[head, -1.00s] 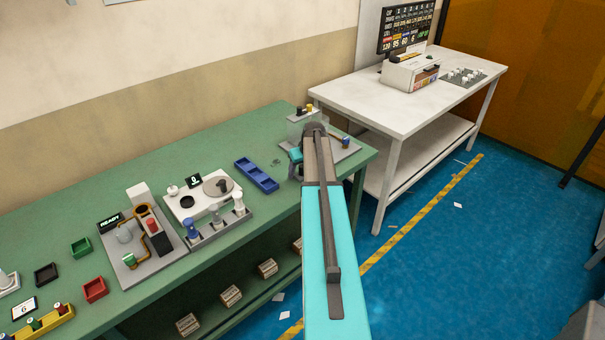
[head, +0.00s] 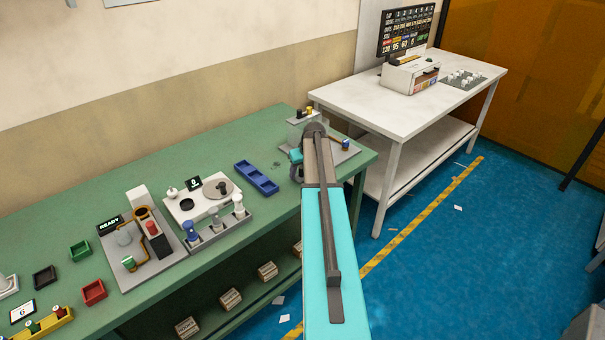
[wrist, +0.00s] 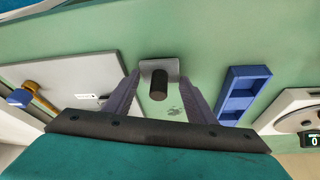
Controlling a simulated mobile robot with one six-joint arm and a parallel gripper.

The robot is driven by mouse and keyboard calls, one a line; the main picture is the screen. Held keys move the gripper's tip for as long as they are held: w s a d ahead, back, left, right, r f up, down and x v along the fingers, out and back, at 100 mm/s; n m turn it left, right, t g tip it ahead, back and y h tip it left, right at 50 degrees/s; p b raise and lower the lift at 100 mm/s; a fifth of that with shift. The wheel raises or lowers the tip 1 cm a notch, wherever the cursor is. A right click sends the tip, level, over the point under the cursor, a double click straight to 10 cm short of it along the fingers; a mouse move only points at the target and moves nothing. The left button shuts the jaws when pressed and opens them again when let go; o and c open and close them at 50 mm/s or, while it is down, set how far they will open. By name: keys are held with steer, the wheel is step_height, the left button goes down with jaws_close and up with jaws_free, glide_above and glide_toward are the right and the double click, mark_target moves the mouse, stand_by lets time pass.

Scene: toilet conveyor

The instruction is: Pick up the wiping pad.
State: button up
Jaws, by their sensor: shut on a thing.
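Dark smudges (wrist: 171,112) show on the green surface between the fingers, and also in the head view (head: 276,164).
A blue divided tray (head: 257,177) lies on the green bench (head: 215,150) beside the gripper. A grey plate (wrist: 75,80) with a wooden-handled, blue-headed tool (wrist: 20,97) is on the other side. A weighing and cup station (head: 205,205) stands further left. Green bench around the smudges is clear.

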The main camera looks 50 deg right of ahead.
steer(key=shift+r+b, duration=0.7)
steer(key=shift+r, duration=0.5)
steer(key=shift+s+a+r, duration=0.1)
steer(key=shift+s+r, duration=0.1)
steer(key=shift+r, duration=0.05)
steer(key=s+a+r+b, duration=0.1)
steer(key=s+a+b, duration=0.4)
steer(key=s, duration=0.9)
steer(key=shift+a+r, duration=0.25)
steer(key=shift+a, duration=0.85)
